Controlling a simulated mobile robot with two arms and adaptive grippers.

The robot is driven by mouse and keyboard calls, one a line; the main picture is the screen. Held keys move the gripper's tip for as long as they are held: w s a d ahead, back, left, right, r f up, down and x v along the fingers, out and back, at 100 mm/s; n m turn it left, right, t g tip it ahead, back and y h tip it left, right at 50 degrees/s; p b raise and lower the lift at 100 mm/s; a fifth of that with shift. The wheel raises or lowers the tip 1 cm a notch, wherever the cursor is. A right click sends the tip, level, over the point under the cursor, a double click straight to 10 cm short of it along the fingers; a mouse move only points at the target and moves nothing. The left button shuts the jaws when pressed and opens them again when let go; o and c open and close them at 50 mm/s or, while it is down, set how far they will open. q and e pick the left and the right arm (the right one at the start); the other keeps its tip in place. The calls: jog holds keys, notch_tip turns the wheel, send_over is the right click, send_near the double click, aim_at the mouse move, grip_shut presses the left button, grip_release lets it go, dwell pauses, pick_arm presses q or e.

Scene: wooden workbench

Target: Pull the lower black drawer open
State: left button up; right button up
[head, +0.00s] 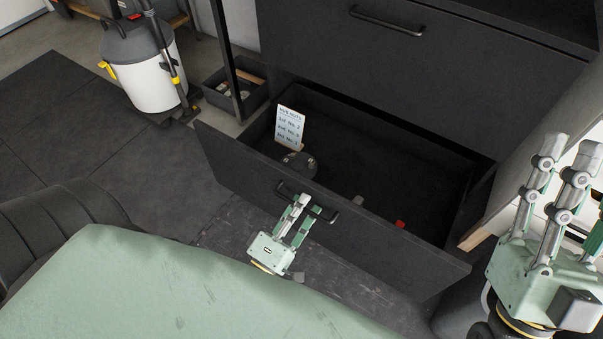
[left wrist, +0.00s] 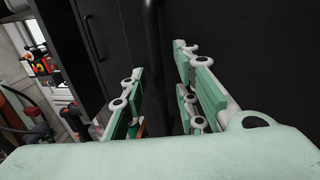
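The lower black drawer (head: 375,238) stands pulled far out of the cabinet, its inside in view. Its dark bar handle (head: 331,216) is on the front panel, and also shows in the left wrist view (left wrist: 152,40). My left gripper (head: 304,204) is at the handle. In the left wrist view its fingers (left wrist: 158,82) are spread, with the handle bar between them and dark gaps beside it. Firm contact is not visible. My right gripper (head: 568,150) is raised at the right, empty, with its fingers apart.
The drawer holds a note card (head: 289,129), a dark round item (head: 299,164) and small pieces including a red one (head: 400,224). The closed upper drawer (head: 330,50) is above. A white vacuum (head: 148,75) and grey bin (head: 236,88) stand left.

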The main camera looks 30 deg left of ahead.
pick_arm(q)
jog(key=s+f, duration=0.2)
jog(key=s, duration=0.9)
jog(key=shift+s+a+f, duration=0.2)
jog(key=shift+s, duration=0.15)
